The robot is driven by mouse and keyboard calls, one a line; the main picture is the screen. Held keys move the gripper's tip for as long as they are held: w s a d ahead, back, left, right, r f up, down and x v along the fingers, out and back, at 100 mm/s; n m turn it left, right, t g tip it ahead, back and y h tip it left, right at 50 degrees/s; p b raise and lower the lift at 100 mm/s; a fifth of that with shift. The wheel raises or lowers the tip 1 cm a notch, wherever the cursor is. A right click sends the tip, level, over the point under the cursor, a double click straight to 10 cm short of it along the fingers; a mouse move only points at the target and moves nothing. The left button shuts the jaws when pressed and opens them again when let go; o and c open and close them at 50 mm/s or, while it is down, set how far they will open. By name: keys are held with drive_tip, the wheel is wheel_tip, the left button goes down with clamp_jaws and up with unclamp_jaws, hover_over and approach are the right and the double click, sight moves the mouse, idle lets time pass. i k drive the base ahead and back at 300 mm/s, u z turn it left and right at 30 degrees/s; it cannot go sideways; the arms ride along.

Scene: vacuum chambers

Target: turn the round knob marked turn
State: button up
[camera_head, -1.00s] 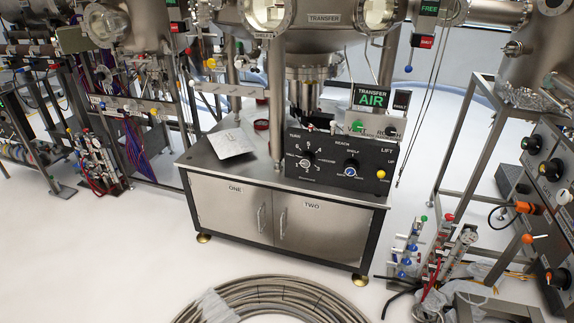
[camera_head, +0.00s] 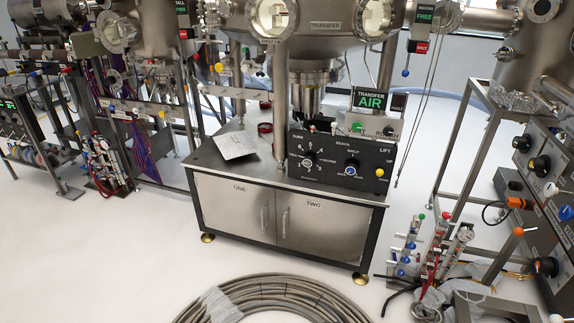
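The black control box (camera_head: 341,166) stands on top of a steel cabinet, with white lettering on its face. The round knob marked turn (camera_head: 310,159) is on the left half of the box, with a ring of numbers around it. It is black with a pale centre; its exact setting is too small to tell. A second knob (camera_head: 351,167) with a blue part, under the word reach or shelf, sits to its right. A small yellow knob (camera_head: 380,172) is at the right, below the word lift. My gripper is not in view.
The steel cabinet (camera_head: 239,209) has two doors marked one and two. A pale sheet (camera_head: 233,145) lies on its top, left of the box. A hose coil (camera_head: 275,290) lies on the floor in front. Valve stands and a frame crowd the right.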

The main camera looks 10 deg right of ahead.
sight(310, 159)
drive_tip(key=z, duration=0.9)
drive_tip(key=k, duration=0.1)
drive_tip(key=u, duration=1.9)
drive_tip(key=i, duration=0.45)
drive_tip(key=u, duration=0.15)
drive_tip(key=k, duration=0.55)
drive_tip(key=z, duration=0.15)
drive_tip(key=i, duration=0.6)
drive_tip(key=u, duration=0.1)
